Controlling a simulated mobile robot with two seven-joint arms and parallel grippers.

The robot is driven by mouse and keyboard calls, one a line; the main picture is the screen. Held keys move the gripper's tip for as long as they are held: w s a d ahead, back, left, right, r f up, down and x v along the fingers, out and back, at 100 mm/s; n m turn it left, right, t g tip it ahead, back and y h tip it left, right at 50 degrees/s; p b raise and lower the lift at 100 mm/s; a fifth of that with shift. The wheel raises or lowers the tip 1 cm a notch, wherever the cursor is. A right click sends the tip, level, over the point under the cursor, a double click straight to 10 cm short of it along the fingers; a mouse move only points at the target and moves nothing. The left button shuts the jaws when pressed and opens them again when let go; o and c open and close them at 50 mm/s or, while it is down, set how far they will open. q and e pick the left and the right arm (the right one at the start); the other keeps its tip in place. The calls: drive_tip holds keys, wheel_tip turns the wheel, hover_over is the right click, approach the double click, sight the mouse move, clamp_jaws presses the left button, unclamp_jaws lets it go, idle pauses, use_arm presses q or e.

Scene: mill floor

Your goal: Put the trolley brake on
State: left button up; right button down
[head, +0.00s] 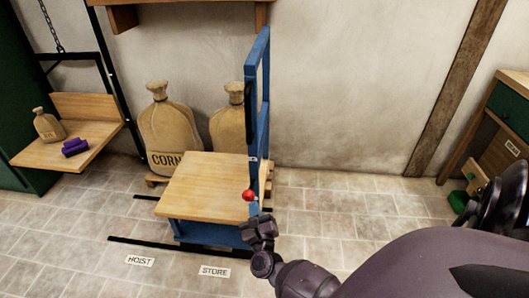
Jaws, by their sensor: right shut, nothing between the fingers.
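The trolley (205,187) has a wooden deck and a blue frame with an upright blue handle (265,100) on its right side. A small lever with a red ball knob (249,195) sits at the right end of the deck, by the foot of the handle. My right gripper (258,226) is shut and empty, just below and right of the red knob. Whether it touches the lever or the frame, I cannot tell. The lower part of the lever is partly hidden by my gripper. My left gripper is not in view.
Corn sacks (168,130) stand behind the trolley. A hanging wooden platform (85,145) at left holds a small sack (48,126) and a purple object (75,147). Floor labels HOIST (139,261) and STORE (214,272) lie in front. A wooden bench (505,130) stands at right.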

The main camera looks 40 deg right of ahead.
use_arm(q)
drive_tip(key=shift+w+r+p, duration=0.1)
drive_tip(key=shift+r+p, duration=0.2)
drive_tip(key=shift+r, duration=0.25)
use_arm(e)
drive_tip(key=shift+w+r, duration=0.15)
drive_tip(key=shift+r, duration=0.55)
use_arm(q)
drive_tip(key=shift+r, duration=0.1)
use_arm(e)
drive_tip(key=shift+d+r, duration=0.15)
drive_tip(key=shift+r, duration=0.2)
